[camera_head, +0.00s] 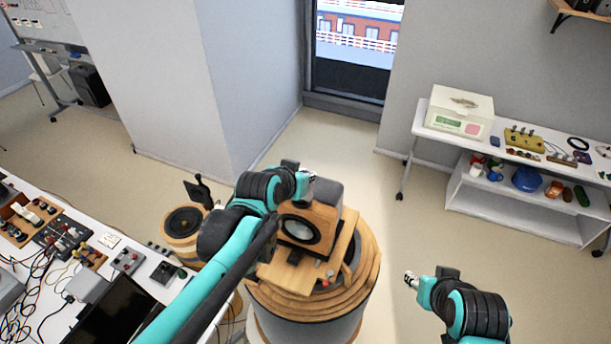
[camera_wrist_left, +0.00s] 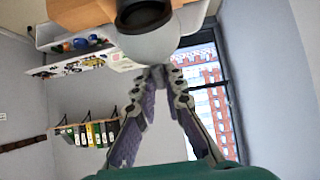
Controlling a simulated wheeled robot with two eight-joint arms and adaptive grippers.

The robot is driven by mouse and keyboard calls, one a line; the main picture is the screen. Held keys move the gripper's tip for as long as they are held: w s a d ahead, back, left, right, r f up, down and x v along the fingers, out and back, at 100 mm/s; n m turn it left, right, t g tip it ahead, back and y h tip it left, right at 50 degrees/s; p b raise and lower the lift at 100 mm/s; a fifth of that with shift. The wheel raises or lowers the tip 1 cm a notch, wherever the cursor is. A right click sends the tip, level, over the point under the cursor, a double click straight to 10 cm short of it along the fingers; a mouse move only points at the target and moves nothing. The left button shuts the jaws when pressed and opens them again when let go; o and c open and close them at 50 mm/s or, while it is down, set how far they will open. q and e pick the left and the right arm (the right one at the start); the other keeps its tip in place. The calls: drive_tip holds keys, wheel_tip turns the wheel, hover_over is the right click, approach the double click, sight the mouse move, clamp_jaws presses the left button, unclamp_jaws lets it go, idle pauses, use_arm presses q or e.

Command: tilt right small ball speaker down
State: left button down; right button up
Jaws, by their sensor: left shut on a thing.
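In the left wrist view the small ball speaker is a pale grey ball (camera_wrist_left: 150,45) with a black ring around its front. My left gripper (camera_wrist_left: 162,76) has its two fingers meeting at the ball's lower side, shut on it. In the head view my left gripper (camera_head: 306,184) is behind a wooden box speaker (camera_head: 296,232) with a round cone, on a round wooden stand (camera_head: 315,303). A grey rounded shape beside it may be the ball; I cannot tell. My right gripper (camera_head: 411,281) is apart from the stand, its fingers too small to read.
Left of the stand is a round wooden drum-like piece (camera_head: 182,221). A cluttered bench (camera_head: 140,240) with cables and boxes fills the lower left. A white shelf table (camera_head: 520,205) with a white box (camera_head: 460,110) stands at right. Floor is open between stand and shelf.

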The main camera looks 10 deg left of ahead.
use_arm(q)
drive_tip(key=shift+r, duration=0.1)
drive_tip(key=c, duration=1.6)
unclamp_jaws()
drive_tip(key=shift+s, duration=0.1)
drive_tip(key=v, duration=1.2)
